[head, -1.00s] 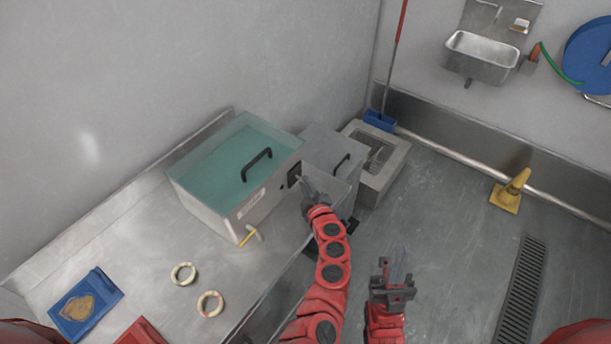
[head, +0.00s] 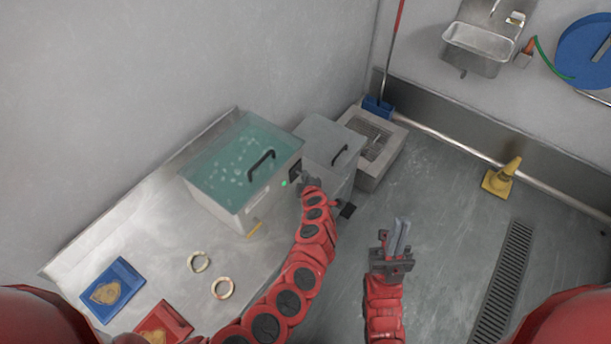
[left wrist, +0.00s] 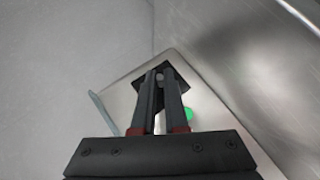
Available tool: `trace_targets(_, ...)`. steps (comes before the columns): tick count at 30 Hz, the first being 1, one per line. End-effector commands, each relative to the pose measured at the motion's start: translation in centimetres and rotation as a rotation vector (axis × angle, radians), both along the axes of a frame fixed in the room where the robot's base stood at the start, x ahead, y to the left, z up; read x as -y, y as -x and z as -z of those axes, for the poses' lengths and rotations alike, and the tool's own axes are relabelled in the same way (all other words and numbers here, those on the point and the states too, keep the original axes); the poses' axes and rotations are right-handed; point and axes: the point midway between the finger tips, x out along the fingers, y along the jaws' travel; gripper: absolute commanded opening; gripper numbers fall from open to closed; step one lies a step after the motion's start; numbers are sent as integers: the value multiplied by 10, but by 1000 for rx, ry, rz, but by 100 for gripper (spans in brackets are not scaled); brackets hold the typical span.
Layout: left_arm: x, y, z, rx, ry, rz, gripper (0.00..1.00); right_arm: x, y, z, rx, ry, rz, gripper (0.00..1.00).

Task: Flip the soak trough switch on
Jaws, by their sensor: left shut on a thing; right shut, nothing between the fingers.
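The soak trough (head: 215,203) is a steel box of teal water under a clear lid with a black handle, on the bench. Bubbles show in the water. On its right end wall is a dark switch plate (head: 294,168), partly hidden by my left gripper (head: 307,177). A small green light (head: 284,184) glows beside it. In the left wrist view, my left gripper (left wrist: 161,76) is shut on the small switch knob (left wrist: 166,73), in front of the dark plate (left wrist: 148,72); the green light (left wrist: 188,114) is lit. My right gripper (head: 401,228) is shut and empty above the floor.
A grey lidded bin (head: 316,133) stands close behind the trough's right end. Two pale rings (head: 223,288), a blue tray (head: 125,276) and a red tray (head: 178,318) lie on the bench.

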Motion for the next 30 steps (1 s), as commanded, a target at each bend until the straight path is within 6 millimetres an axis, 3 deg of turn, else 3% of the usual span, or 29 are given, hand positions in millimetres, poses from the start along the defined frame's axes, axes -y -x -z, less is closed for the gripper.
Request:
trace_targets(5, 0, 0, 1, -1, 0, 0, 0, 0, 0, 0, 0, 0, 0, 0)
trace_targets(6, 0, 0, 0, 0, 0, 0, 14, 0, 0, 0, 0, 0, 0, 0)
trace_targets(11, 0, 0, 0, 0, 0, 0, 41, 0, 0, 0, 0, 0, 0, 0)
trace_targets(23, 2, 3, -2, 1, 4, 1, 41, 0, 0, -1, 0, 0, 0, 0)
trace_targets(30, 6, 21, -13, 0, 6, -2, 41, 0, 0, -5, 0, 0, 0, 0)
